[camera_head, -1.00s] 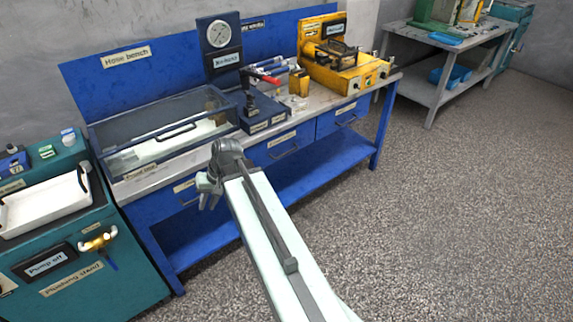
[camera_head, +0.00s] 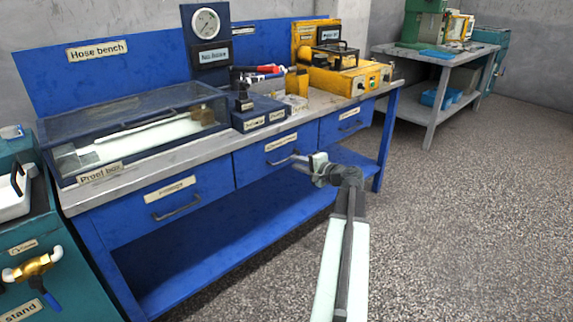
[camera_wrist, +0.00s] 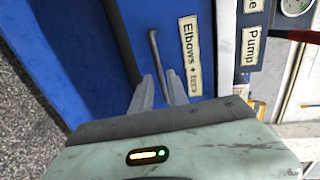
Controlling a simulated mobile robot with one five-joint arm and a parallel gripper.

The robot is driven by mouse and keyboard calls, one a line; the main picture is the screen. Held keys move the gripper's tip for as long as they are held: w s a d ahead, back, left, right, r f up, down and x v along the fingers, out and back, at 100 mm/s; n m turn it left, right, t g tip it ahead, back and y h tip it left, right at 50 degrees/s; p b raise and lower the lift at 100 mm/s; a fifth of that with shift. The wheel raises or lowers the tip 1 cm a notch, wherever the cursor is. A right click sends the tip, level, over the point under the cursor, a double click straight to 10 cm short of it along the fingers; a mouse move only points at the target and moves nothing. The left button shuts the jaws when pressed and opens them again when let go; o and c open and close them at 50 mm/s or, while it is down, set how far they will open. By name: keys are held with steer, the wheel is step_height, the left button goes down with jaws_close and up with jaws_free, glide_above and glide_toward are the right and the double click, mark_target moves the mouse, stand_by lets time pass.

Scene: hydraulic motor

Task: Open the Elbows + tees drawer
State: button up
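The Elbows + tees drawer (camera_head: 262,166) is the middle blue drawer of the hose bench, and its front looks flush with the bench. Its label (camera_wrist: 190,57) is readable in the wrist view. Its dark bar handle (camera_wrist: 155,45) runs down toward my gripper (camera_wrist: 159,76). My two fingers are apart, with the handle's lower part appearing between them; I cannot tell whether they touch it. In the head view my gripper (camera_head: 300,160) is at the right part of this handle (camera_head: 277,161), partly covering it.
A left drawer (camera_head: 170,203) and a right drawer (camera_head: 347,121) flank it, both looking shut. A lower blue shelf (camera_head: 235,243) runs below. The proof box (camera_head: 130,130) and a yellow machine (camera_head: 345,75) stand on top. The floor (camera_head: 470,210) at right is clear.

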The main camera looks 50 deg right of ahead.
mark_target(287, 159)
steer(key=b+x, duration=0.1)
steer(key=x, duration=0.5)
steer(key=shift+w+d+f, duration=0.15)
steer(key=shift+w+d, duration=0.05)
steer(key=shift+w, duration=0.1)
steer(key=shift+c, duration=0.3)
jaws_close()
stand_by(0.6)
